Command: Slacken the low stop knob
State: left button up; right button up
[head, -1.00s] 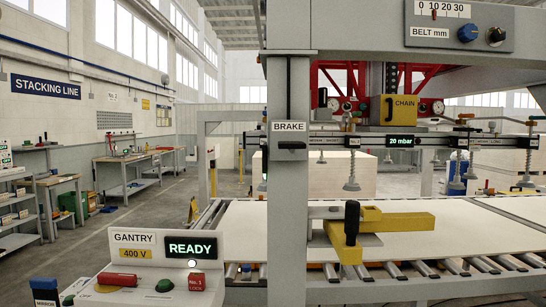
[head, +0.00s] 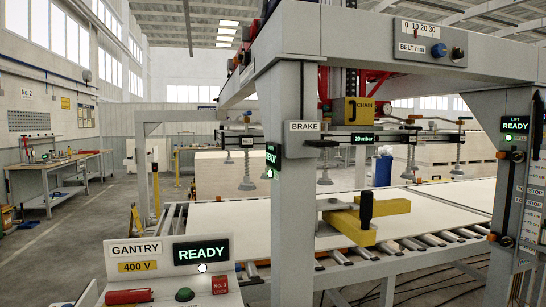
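A dark knob (head: 506,241) sticks out low on the panel's left side. I cannot read for certain which knob is labelled as the low stop, nor tell whether either is tight. Neither of my grippers is in view.
A gantry console (head: 160,262) reading READY stands at the front left. The grey brake post (head: 292,190) rises mid-view. A yellow block with a black handle (head: 366,215) is by a pale board (head: 250,216) on the roller table. Suction cups (head: 247,172) hang from a beam.

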aim_at(505, 242)
jog(key=z, duration=1.35)
